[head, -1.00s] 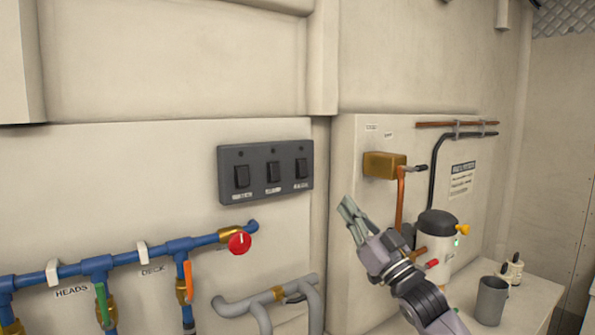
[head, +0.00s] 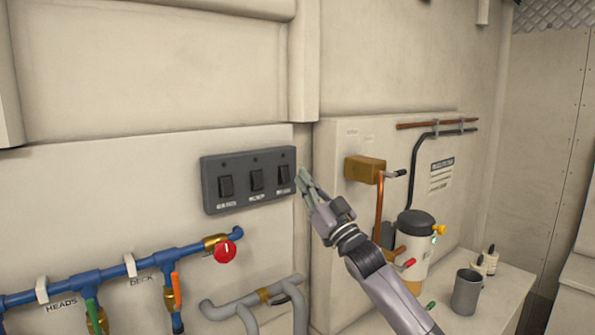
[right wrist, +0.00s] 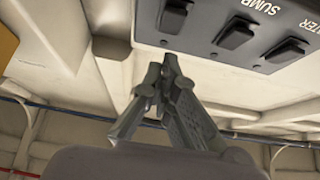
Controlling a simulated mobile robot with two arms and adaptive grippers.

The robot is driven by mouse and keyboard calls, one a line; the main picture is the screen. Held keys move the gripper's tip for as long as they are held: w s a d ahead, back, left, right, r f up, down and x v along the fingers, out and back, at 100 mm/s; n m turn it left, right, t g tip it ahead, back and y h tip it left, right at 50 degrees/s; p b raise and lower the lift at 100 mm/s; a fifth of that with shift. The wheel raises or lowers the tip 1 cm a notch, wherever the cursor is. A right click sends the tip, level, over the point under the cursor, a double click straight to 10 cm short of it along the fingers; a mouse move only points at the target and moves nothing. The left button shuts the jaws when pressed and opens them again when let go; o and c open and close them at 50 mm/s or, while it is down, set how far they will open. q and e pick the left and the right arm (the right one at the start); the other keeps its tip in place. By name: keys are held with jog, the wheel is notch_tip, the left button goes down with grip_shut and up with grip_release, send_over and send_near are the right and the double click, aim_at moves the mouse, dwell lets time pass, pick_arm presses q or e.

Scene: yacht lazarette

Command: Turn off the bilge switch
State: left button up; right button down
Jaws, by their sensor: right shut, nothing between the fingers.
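A dark grey switch panel (head: 240,196) with three black rocker switches is fixed to the cream wall. The left switch (head: 226,187), the middle switch (head: 256,180) and the right switch (head: 284,173) have small labels below them, too blurred here to tell which is bilge. In the right wrist view the panel (right wrist: 205,40) shows at the top, with a label reading "SUMP" and another ending in "ATER". My right gripper (head: 304,180) is shut and empty beside the panel's right end, its tips close to the right switch; contact cannot be told. My left gripper is out of view.
Blue pipes (head: 90,275) with a red knob (head: 225,252) run below the panel. To the right are a brass box (head: 364,169) with a lever, a white canister (head: 414,248) with a dark lid, and a grey cup (head: 467,292) on a ledge.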

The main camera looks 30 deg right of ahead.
aim_at(286, 167)
jog(key=shift+w+a+f+p, duration=0.1)
jog(key=shift+w+f+p, duration=0.2)
jog(key=shift+w, duration=0.55)
jog(key=shift+w+a+f+p, duration=0.1)
jog(key=shift+w+f+p, duration=0.15)
jog(key=shift+w, duration=0.55)
